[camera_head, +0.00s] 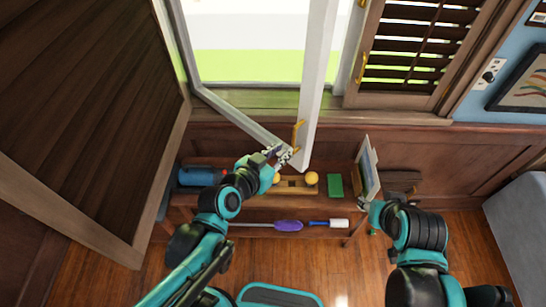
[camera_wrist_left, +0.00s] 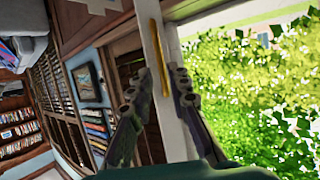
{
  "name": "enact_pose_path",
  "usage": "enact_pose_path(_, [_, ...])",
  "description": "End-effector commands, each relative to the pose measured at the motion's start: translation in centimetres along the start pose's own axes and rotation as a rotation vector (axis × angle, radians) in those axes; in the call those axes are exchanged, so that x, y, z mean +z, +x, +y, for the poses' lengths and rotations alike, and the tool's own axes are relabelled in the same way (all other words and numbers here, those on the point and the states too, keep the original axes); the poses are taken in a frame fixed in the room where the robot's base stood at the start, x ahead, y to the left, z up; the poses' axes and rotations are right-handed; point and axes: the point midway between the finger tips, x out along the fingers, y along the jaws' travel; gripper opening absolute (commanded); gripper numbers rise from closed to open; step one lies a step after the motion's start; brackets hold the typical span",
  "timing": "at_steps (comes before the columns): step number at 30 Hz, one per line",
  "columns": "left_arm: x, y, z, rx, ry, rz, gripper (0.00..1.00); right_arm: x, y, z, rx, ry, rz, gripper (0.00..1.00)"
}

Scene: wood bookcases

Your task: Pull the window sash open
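The white window sash (camera_head: 312,95) stands swung inward at an angle, its free edge out over the low shelf. A slim brass handle (camera_head: 297,135) is on that edge; it also shows in the left wrist view (camera_wrist_left: 160,55). My left gripper (camera_head: 283,156) is at the sash's lower free corner, close to the handle. In the left wrist view its fingers (camera_wrist_left: 160,80) are apart, with the white sash edge and handle seen between them. I cannot tell whether they touch. My right gripper (camera_head: 364,207) is low at the right, away from the sash; its fingers are too small to read.
A large dark wood shutter (camera_head: 85,90) stands open at left; a louvred shutter (camera_head: 420,45) is at right. The low shelf holds a blue cylinder (camera_head: 200,176), yellow balls (camera_head: 311,178), a green box (camera_head: 335,186) and an upright panel (camera_head: 367,168) near my right gripper.

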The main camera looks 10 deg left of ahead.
Motion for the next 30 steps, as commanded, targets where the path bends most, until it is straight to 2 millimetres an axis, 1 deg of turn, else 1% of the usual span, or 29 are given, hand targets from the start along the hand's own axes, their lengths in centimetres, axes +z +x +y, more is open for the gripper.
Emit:
enact_pose_path(1, [0.0, -0.6, -0.1, -0.002, 0.0, 0.0, 0.18, 0.0, 0.0, 0.0, 0.0, 0.0, 0.0, 0.4])
enact_pose_path(6, [0.0, -2.3, 0.0, -0.002, -0.001, 0.001, 0.18, 0.0, 0.0, 0.0, 0.0, 0.0, 0.0, 0.4])
enact_pose_path(12, [0.0, -3.6, 0.0, -0.001, 0.0, 0.0, 0.18, 0.0, 0.0, 0.0, 0.0, 0.0, 0.0, 0.4])
enact_pose_path(18, [0.0, -4.0, 0.0, 0.0, 0.001, 0.0, 0.18, 0.0, 0.0, 0.0, 0.0, 0.0, 0.0, 0.4])
enact_pose_path(30, [0.0, -4.0, 0.0, 0.0, 0.001, 0.001, 0.18, 0.0, 0.0, 0.0, 0.0, 0.0, 0.0, 0.4])
